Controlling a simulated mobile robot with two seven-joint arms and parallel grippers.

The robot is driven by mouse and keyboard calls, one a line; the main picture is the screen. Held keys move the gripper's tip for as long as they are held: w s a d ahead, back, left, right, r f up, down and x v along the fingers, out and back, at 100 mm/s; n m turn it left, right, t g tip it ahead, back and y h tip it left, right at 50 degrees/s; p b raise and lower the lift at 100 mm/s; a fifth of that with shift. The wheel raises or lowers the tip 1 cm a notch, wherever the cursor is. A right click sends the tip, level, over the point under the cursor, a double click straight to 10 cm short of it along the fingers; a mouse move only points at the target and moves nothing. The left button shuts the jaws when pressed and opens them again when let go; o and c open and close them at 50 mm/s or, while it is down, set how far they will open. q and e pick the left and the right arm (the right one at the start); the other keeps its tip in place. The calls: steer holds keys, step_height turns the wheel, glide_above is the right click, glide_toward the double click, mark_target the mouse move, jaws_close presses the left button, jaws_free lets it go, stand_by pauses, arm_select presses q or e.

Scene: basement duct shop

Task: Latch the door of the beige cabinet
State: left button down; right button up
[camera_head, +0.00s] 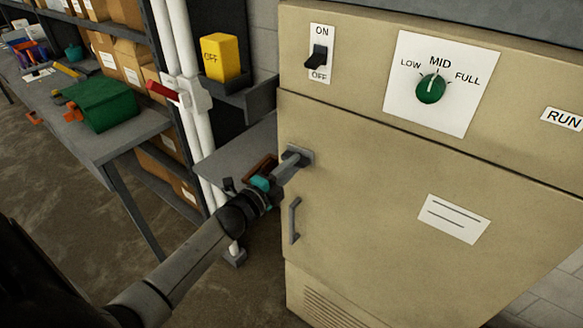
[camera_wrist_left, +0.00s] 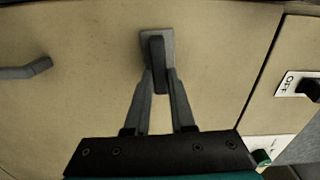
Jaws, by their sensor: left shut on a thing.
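The beige cabinet (camera_head: 370,210) stands at the right in the head view, and its door looks closed against the frame. A grey latch (camera_head: 303,154), a lever on a small square plate, sits near the door's upper left edge. The lever also shows in the left wrist view (camera_wrist_left: 157,62), between my fingertips. My left gripper (camera_head: 287,167) is shut on the lever; its two fingers meet it from both sides (camera_wrist_left: 160,82). A grey door handle (camera_head: 294,220) is below the latch, apart from my gripper. The lever's exact turn is hard to tell. My right gripper is not in view.
Above the door are an ON/OFF switch (camera_head: 319,56) and a green dial (camera_head: 431,88). Left of the cabinet, white pipes (camera_head: 187,95) with a red lever valve (camera_head: 164,91) stand close to my left arm.

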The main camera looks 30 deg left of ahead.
arm_select(q)
steer(key=shift+m, duration=0.7)
steer(key=c, duration=0.8)
jaws_free()
steer(key=shift+o, duration=0.2)
steer(key=s+a+b, duration=0.1)
steer(key=s, duration=1.4)
steer(key=shift+f, duration=0.1)
